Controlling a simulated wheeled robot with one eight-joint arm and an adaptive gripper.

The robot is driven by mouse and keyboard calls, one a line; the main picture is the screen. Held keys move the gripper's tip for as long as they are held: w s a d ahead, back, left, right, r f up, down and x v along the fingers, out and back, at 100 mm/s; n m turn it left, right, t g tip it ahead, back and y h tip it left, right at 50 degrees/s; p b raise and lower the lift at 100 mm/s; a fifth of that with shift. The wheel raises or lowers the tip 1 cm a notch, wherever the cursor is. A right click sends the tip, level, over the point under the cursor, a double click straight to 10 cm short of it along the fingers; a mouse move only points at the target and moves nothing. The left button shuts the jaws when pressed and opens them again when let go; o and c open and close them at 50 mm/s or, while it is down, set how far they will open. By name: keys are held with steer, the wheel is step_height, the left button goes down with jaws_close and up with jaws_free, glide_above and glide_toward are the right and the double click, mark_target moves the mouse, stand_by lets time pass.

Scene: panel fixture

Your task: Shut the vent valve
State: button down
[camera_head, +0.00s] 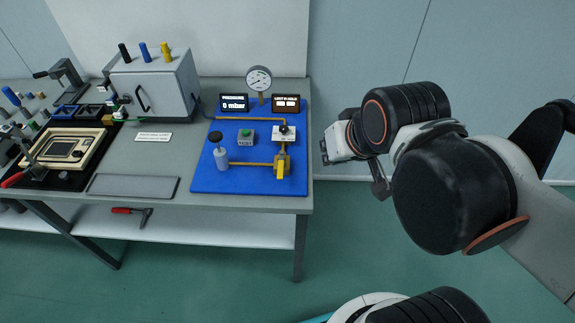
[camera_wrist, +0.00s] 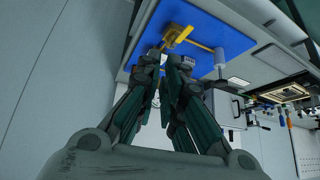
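A blue panel (camera_head: 250,181) lies at the right end of the bench. A valve with a yellow lever (camera_head: 282,169) stands at its right front, on a brass pipe; I take it as the vent valve. The lever points toward the bench's front edge. It also shows in the wrist view (camera_wrist: 178,36), beyond the fingertips. My gripper (camera_wrist: 167,63) is empty and apart from the valve, with its fingertips close together; whether they touch is unclear. In the head view my arm is right of the bench, and its fingers are not clearly visible.
The panel also carries a white block with a black knob (camera_head: 284,132), a gauge (camera_head: 259,79), a display reading 0 mbar (camera_head: 234,103), a button box (camera_head: 246,137) and a black-topped cylinder (camera_head: 221,157). A grey cabinet (camera_head: 153,88) and flat tray (camera_head: 132,186) stand left.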

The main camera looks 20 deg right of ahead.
mark_target(281, 165)
steer(key=w+d+f+m+g+y+p, duration=0.1)
steer(key=w+d+f+m+g+p, duration=0.15)
steer(key=w+f+m, duration=0.55)
steer(key=w+d+f+m+g+y+p, duration=0.1)
steer(key=w+f+m+g+y+p, duration=0.2)
steer(key=m, duration=0.9)
steer(key=shift+m+g+h, duration=0.25)
steer(key=shift+m+h, duration=0.15)
steer(key=shift+h, duration=0.3)
steer(key=w+a+f+b, duration=0.1)
steer(key=f, duration=0.2)
steer(key=w+a+f+b, duration=0.1)
steer(key=a+f+b, duration=0.1)
steer(key=f, duration=0.1)
steer(key=a+f+b, duration=0.1)
steer(key=f, duration=0.2)
steer(key=shift+w+a+f, duration=0.4)
steer(key=shift+w+a+r+b, duration=0.1)
steer(key=shift+w+a+b, duration=0.2)
steer(key=shift+a, duration=0.4)
steer(key=shift+s+a, duration=0.1)
